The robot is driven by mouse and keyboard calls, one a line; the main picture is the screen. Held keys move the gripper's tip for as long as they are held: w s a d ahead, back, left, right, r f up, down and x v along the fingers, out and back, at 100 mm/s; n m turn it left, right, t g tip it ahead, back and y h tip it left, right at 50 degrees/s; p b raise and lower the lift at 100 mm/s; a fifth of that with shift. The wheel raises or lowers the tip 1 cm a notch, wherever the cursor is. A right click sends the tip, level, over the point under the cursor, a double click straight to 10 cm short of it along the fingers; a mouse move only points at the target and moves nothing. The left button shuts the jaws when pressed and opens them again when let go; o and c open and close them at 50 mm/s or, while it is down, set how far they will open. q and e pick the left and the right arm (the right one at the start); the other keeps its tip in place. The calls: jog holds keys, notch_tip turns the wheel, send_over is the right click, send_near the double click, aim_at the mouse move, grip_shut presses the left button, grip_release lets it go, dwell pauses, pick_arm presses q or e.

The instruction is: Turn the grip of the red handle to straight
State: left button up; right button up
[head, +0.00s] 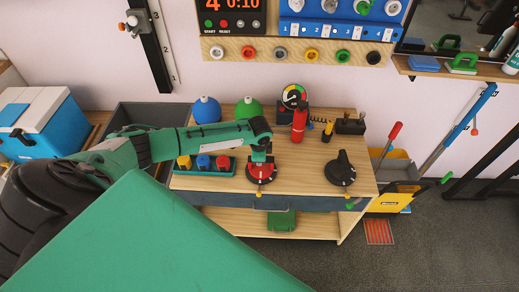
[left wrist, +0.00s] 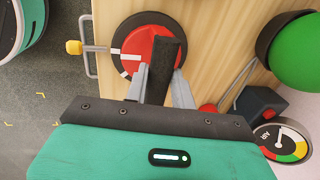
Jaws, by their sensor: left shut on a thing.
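The red handle (head: 262,175) is a round red dial on a dark base, on the wooden top of the cabinet near its front edge. In the left wrist view the red handle (left wrist: 138,43) shows a black bar grip across its face and white marks on the left. My left gripper (head: 261,160) reaches down onto it from above. In the left wrist view the fingers of my left gripper (left wrist: 160,78) are shut on the black grip, one on each side. The grip's lower end is partly hidden between the fingers. My right gripper is not in view.
A black dial (head: 342,170) stands to the right on the same cabinet top (head: 310,168). A tray with several coloured pegs (head: 203,162) is at the left. A red bottle (head: 299,122), a gauge (head: 293,95) and blue and green balls (head: 206,109) stand behind.

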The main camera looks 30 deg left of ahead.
pick_arm(q)
jog(key=shift+w+m, duration=0.1)
jog(key=shift+m, duration=0.2)
jog(key=o, duration=1)
notch_tip(320, 180, up, 14)
jog(key=s+d, duration=0.1)
jog(key=s, duration=0.1)
jog(key=shift+s+d+f+b, duration=0.15)
jog(key=shift+s+f+b, duration=0.05)
jog(key=shift+s+b, duration=0.1)
